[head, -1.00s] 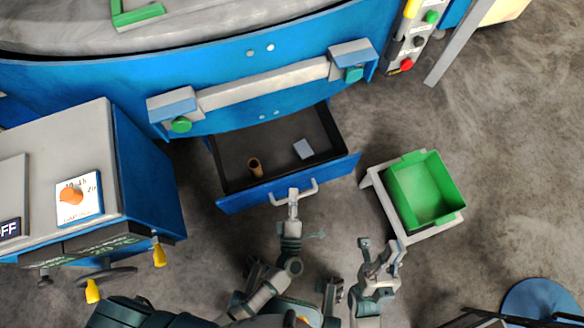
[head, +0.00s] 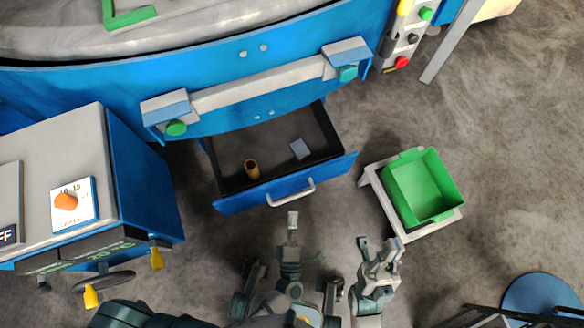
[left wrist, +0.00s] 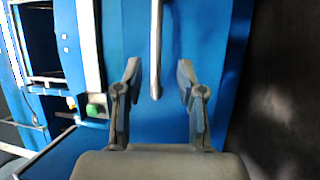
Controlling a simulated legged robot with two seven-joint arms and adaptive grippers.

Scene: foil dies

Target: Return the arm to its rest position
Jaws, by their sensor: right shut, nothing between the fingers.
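My left gripper (head: 293,218) is in front of the open drawer's handle (head: 291,194), apart from it and empty. In the left wrist view its two fingers (left wrist: 158,75) are spread, with the pale handle bar (left wrist: 156,50) beyond them. The blue-fronted drawer (head: 235,202) stands open under the blue machine. A brown cylinder (head: 252,169) and a grey-blue block (head: 299,149) lie inside it.
A green bin (head: 421,187) sits on a white stand (head: 372,180) to the right. A grey and blue cabinet (head: 140,180) with yellow-handled controls stands at left. A round blue object (head: 540,298) is at lower right. Open floor lies right of the bin.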

